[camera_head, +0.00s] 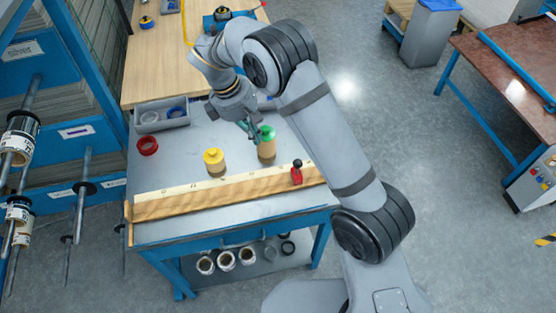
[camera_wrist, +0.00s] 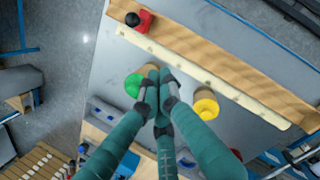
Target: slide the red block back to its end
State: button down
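The red block (camera_head: 297,175) has a black knob on top and sits on the wooden rail (camera_head: 225,197) with a pale numbered scale, toward the rail's right part. In the wrist view, the red block (camera_wrist: 145,21) is at the upper left, near that end of the rail (camera_wrist: 200,53). My gripper (camera_head: 243,129) is above the table behind the rail, beside the green-lidded jar and apart from the block. In the wrist view, my gripper's teal fingertips (camera_wrist: 160,75) are together with nothing visible between them.
A green-lidded jar (camera_head: 266,146) and a yellow-lidded jar (camera_head: 214,162) stand behind the rail. A red ring (camera_head: 147,145) and a grey bin (camera_head: 162,116) are on the table's left side. Bare metal tabletop (camera_head: 180,170) lies between them and the rail.

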jog(key=s+n, duration=0.1)
jog(key=n+p, duration=0.1)
jog(key=p, duration=0.3)
send_near(297, 170)
notch_tip(297, 170, down, 4)
jog(key=a, duration=0.2)
jog(key=shift+w+d+g, duration=0.25)
jog(key=shift+w+g, duration=0.05)
